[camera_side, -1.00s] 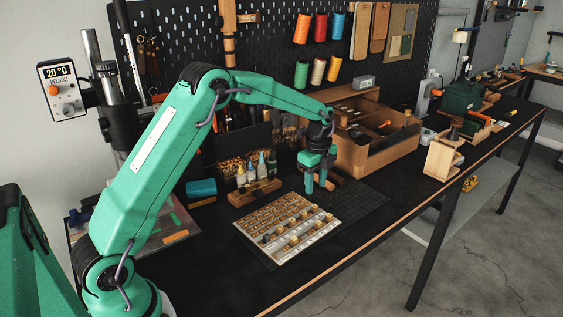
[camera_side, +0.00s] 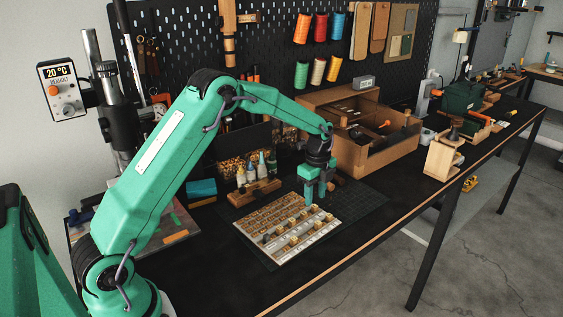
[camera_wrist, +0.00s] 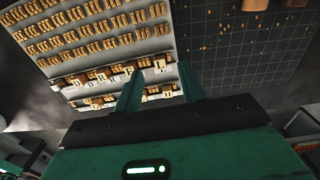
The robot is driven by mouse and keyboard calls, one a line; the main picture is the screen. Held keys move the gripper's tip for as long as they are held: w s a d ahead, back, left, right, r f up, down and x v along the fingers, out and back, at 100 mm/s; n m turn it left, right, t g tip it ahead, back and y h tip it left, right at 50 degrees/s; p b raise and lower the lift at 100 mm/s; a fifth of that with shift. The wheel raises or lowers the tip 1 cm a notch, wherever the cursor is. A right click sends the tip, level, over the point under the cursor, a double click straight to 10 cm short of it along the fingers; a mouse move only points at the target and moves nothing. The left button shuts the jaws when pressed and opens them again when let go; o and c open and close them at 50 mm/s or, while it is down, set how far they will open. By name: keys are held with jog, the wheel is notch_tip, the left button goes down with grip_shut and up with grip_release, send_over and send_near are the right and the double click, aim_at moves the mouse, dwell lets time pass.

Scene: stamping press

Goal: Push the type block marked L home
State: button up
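The type tray (camera_side: 268,227) is a pale board with rows of small slots and tan blocks. In the wrist view it fills the upper left. A row of lettered blocks runs along its near part there. The type block marked L (camera_wrist: 160,63) seems to be the rightmost of that row, small and hard to read. My gripper (camera_side: 315,196) is low over the tray's far right corner, fingers pointing down. In the wrist view my gripper (camera_wrist: 160,70) has its fingers apart, with the L block seen between the tips. I cannot tell whether they touch it.
A dark gridded mat (camera_side: 362,203) lies right of the tray. Small bottles in a wooden stand (camera_side: 254,193) are behind the tray. A cardboard organiser box (camera_side: 378,154) stands behind the mat.

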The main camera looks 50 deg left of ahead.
aim_at(314, 206)
jog(key=shift+f, duration=1.95)
jog(key=shift+s+f, duration=0.1)
jog(key=shift+f, duration=0.05)
grip_shut()
